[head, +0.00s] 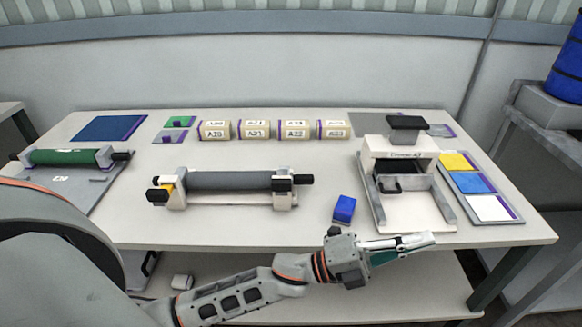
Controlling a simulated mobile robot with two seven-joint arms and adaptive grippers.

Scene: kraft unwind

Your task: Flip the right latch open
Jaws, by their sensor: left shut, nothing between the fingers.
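A dark grey roller (229,181) rests between two white supports in the middle of the table. A black latch (282,185) sits on the right support; its exact angle is hard to tell at this size. A black latch (157,196) also shows at the left support, beside a small yellow patch. My left gripper (428,239) is shut and empty. It points right at the table's front edge, well to the right of and nearer than the right latch. My right gripper is not in view.
A white press-like device (447,207) with a black top handle stands just beyond my left gripper. A blue block (344,209) lies between it and the roller. Several labelled rolls (255,130) stand behind. A green roller stand (66,158) is at the left.

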